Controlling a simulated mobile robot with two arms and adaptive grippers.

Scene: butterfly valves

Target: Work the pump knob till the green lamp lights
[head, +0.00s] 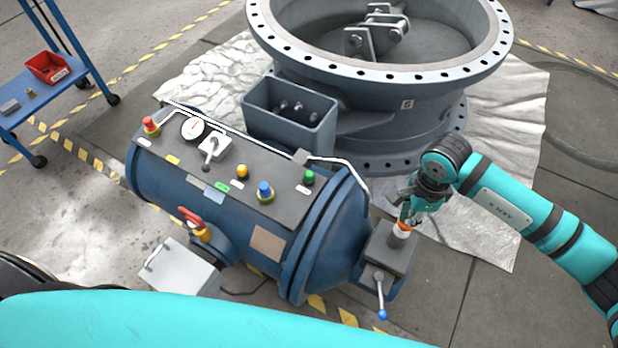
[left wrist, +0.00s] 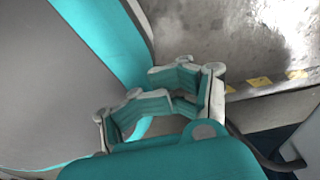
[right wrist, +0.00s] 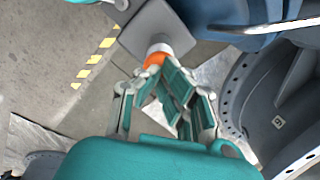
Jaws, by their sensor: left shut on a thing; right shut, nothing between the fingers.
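An orange knob with a pale collar (head: 401,229) stands on the grey box at the right end of the blue tank; I take it for the pump knob. It also shows in the right wrist view (right wrist: 158,53). My right gripper (head: 406,214) is shut and empty, its fingertips right at the knob; whether they touch it is unclear. The green lamp (head: 308,177) on the tank's panel looks dark green, without a clear glow. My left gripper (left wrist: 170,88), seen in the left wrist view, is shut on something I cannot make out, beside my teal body.
The panel (head: 222,192) also carries a gauge (head: 193,128), a lever, and red, amber and blue fittings. A blue-tipped lever (head: 381,300) hangs off the grey box. A large flanged valve (head: 390,110) stands behind. A blue cart (head: 50,110) is at the left.

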